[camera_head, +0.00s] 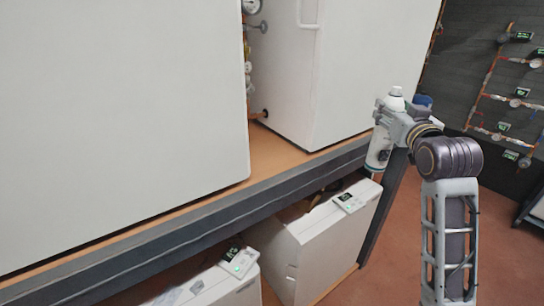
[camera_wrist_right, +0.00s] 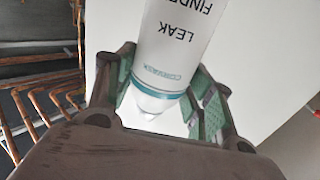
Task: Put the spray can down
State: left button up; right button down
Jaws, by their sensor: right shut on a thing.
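A white spray can (camera_head: 379,150) with a teal lower part is held upright by my right gripper (camera_head: 392,122) in the head view, in front of the shelf's right end. In the right wrist view the can (camera_wrist_right: 178,45) shows lettering reading "LEAK FINDE" and a teal band, and it sits between the two green-padded fingers of the gripper (camera_wrist_right: 165,100). The gripper is shut on it. Part of the can is hidden behind the gripper in the head view. My left gripper is not in view.
A shelf (camera_head: 275,160) with a wooden top and dark front edge carries large white units (camera_head: 360,70). Its bare wood shows between them. Smaller white boxes (camera_head: 320,240) with displays stand below. Pipes and gauges (camera_head: 515,100) line the dark wall at right. Reddish floor (camera_head: 395,250) is open at lower right.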

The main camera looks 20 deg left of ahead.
jog(key=s+a+r+n+g+y, duration=0.25)
jog(key=s+a+r+y, duration=0.2)
jog(key=a+r, duration=0.75)
jog(key=s+a+r+n+g+y, duration=0.1)
jog(key=s+a+r+n+y, duration=0.2)
jog(key=s+a+r, duration=0.8)
jog(key=w+a+f, duration=0.6)
jog(key=w+f, duration=0.4)
jog(key=shift+a+g+y+p, duration=0.35)
jog(key=shift+a+g+p, duration=0.05)
jog(key=shift+g, duration=0.05)
jog(key=shift+f+n, duration=0.25)
jog(key=shift+f+p, duration=0.3)
jog(key=shift+f, duration=2.65)
